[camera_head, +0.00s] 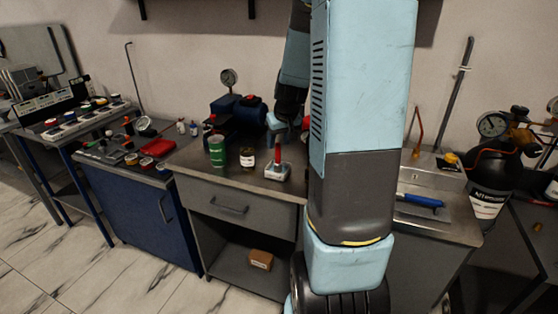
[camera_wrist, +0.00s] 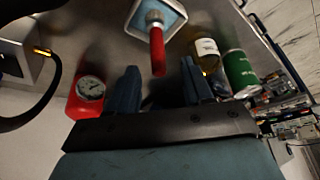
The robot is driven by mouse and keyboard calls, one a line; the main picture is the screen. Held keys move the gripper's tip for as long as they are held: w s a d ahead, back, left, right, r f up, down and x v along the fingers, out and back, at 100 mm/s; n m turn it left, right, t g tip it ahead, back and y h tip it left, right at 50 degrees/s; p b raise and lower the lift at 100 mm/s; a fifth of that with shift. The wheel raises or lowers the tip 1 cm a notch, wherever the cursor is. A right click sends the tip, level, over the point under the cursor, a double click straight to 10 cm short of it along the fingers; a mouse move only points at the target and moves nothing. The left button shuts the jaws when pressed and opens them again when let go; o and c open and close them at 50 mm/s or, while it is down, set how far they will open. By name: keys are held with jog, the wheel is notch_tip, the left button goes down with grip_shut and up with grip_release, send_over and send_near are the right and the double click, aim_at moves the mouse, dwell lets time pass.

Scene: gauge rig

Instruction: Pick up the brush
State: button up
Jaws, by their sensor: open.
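The brush, as I take it, has an upright red handle (camera_head: 278,154) on a pale square base (camera_head: 277,173), near the front edge of the grey workbench (camera_head: 205,168). In the wrist view the red handle (camera_wrist: 157,50) points toward my gripper, with the base beyond it. My gripper (camera_wrist: 159,74) is open and empty. Its two dark fingers lie either side of the handle's line, and the handle's end is near the fingertips. I cannot tell whether it is between them. In the head view the gripper's fingers are not clear behind my arm.
A green can (camera_head: 217,152) and a brown labelled jar (camera_head: 247,158) stand left of the brush. A blue-handled tool (camera_head: 420,201) lies on the right bench. Blue machinery (camera_head: 240,112) stands behind.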

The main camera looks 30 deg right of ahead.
aim_at(277, 150)
jog(key=shift+x, duration=2.9)
jog(key=shift+d, duration=0.1)
jog(key=shift+c, duration=0.4)
jog(key=shift+r, duration=0.1)
grip_shut()
